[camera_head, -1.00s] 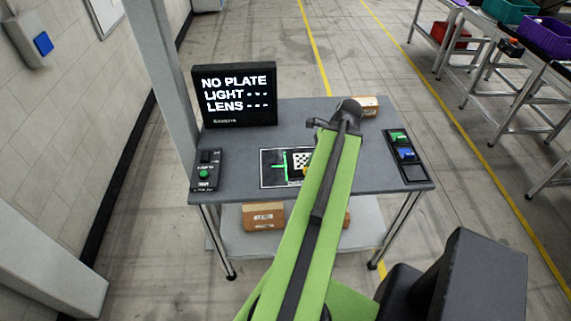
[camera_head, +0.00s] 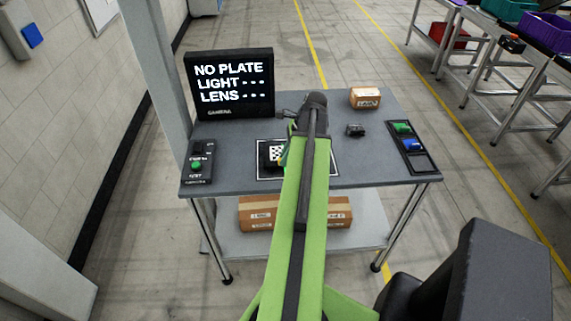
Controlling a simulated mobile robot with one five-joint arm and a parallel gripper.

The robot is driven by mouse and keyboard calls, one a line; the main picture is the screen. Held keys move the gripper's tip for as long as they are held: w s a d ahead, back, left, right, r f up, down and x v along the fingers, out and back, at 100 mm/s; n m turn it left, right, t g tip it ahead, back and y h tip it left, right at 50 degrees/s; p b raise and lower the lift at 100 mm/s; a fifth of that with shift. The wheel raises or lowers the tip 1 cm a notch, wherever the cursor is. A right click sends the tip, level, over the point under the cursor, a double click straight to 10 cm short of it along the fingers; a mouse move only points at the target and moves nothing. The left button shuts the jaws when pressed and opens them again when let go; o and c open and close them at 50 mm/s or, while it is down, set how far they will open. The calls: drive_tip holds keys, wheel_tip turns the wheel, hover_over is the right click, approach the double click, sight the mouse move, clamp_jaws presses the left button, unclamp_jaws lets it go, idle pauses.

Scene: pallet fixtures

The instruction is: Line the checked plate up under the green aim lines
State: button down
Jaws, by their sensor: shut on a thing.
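The checked plate (camera_head: 276,153), a black and white pattern in a dark frame, is over the dark sheet with a white border (camera_head: 262,173) on the grey table. My gripper (camera_head: 284,157) is at the plate's right side, largely hidden by my green arm, and is shut on the plate. Only a little green of the aim lines (camera_head: 285,169) shows near the plate's lower right. The rest is covered, so I cannot tell how well the plate lines up. The screen (camera_head: 229,84) reads NO PLATE, with dashes after LIGHT and LENS.
A control box with a green button (camera_head: 197,163) stands at the table's left. A small black object (camera_head: 355,130), a carton (camera_head: 366,98) and a tray with green and blue blocks (camera_head: 409,143) are on the right. Cartons lie on the lower shelf (camera_head: 225,240).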

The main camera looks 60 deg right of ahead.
drive_tip(key=shift+f, duration=0.85)
drive_tip(key=shift+r, duration=0.25)
drive_tip(key=shift+f, duration=0.2)
drive_tip(key=c, duration=1.4)
unclamp_jaws()
drive_tip(key=shift+o, duration=0.2)
drive_tip(key=shift+r, duration=0.1)
drive_tip(key=shift+r, duration=0.25)
drive_tip(key=p+v, duration=1.1)
drive_tip(key=shift+s+r, duration=0.2)
drive_tip(key=shift+r, duration=0.1)
